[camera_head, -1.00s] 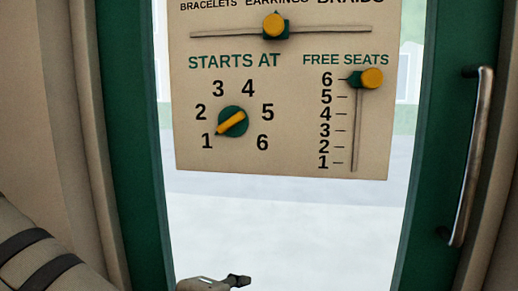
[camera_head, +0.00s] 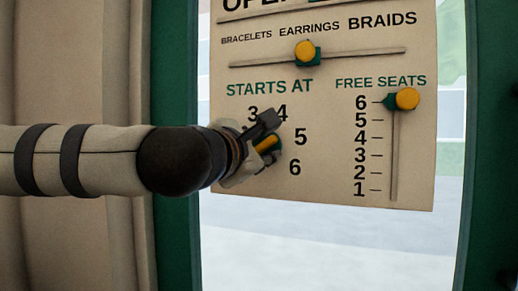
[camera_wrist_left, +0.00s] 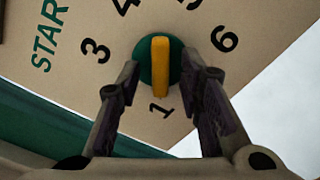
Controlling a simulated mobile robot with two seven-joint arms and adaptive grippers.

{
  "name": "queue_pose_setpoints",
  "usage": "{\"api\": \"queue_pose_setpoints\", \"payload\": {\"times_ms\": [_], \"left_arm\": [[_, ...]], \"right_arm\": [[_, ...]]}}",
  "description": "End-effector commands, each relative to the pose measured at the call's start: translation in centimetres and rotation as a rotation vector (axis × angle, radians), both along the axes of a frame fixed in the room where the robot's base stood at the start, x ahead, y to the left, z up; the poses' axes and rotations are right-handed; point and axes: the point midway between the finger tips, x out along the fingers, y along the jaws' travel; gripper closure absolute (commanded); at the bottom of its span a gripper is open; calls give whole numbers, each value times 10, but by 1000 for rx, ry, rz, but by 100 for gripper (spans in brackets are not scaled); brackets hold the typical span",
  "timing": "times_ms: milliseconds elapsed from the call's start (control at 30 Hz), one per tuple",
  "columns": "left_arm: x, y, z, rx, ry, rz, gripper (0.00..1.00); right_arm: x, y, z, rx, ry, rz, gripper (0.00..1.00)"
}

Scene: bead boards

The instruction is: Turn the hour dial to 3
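The hour dial (camera_wrist_left: 145,66) is a green disc with a yellow pointer bar (camera_wrist_left: 160,70), under "STARTS AT" on the beige board (camera_head: 330,185). In the left wrist view the bar's lower end points at the 1 (camera_wrist_left: 161,109). The 3 (camera_wrist_left: 95,50) is to the dial's upper left. My left gripper (camera_wrist_left: 162,74) is open, one dark finger on each side of the bar, with gaps visible. In the head view my left gripper (camera_head: 262,143) is in front of the dial, hiding most of it and the 1 and 2. My right gripper is not in view.
Above the dial is a horizontal slider with a yellow knob (camera_head: 305,51). To its right is a vertical "FREE SEATS" slider with its knob (camera_head: 407,98) at 6. The board hangs in front of glass, between green frame posts (camera_head: 177,235).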

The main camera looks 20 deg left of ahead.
Motion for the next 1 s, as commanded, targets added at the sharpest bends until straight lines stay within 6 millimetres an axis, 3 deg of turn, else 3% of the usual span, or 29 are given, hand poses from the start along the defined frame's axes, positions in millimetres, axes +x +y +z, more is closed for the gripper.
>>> {"api": "queue_pose_setpoints", "payload": {"times_ms": [233, 400, 767, 1000], "left_arm": [[2, 0, 0, 1, 0, -1, 67], [2, 0, 0, 1, -1, -1, 100], [1, 0, 2, 27, -3, -1, 100], [-1, 0, 8, 157, -11, -1, 100]], "right_arm": [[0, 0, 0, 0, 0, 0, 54], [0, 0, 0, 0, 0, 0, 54], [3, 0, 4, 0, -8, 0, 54], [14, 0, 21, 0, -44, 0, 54]]}}
